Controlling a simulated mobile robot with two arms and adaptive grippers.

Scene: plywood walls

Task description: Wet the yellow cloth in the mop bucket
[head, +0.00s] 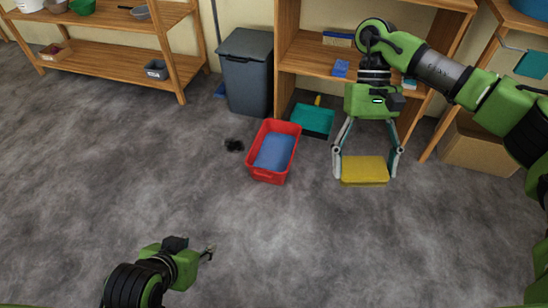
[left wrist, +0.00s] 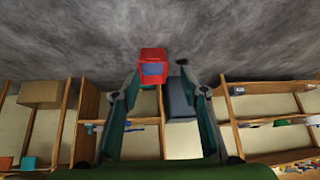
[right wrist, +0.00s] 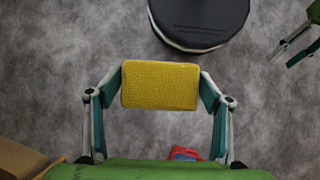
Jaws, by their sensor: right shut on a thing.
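The yellow cloth (head: 364,171) is a thick folded-looking pad between the fingertips of my right gripper (head: 367,163). In the right wrist view the cloth (right wrist: 160,86) spans the gap, with a finger against each side. The mop bucket (head: 262,174) is a red rectangular tub with blue water (head: 274,151) inside, on the floor to the left of the cloth. Its red edge (right wrist: 186,153) shows partly behind my right gripper's body. My left gripper (head: 211,251) is low at the front left, away from both, with empty, spread fingers in the left wrist view (left wrist: 165,82).
A grey bin (head: 247,75), a teal dustpan (head: 313,120) and a wooden shelf (head: 318,62) stand behind the bucket. A small black object (head: 234,145) lies left of it. A cardboard box (head: 478,148) is at the right. The floor in front is clear.

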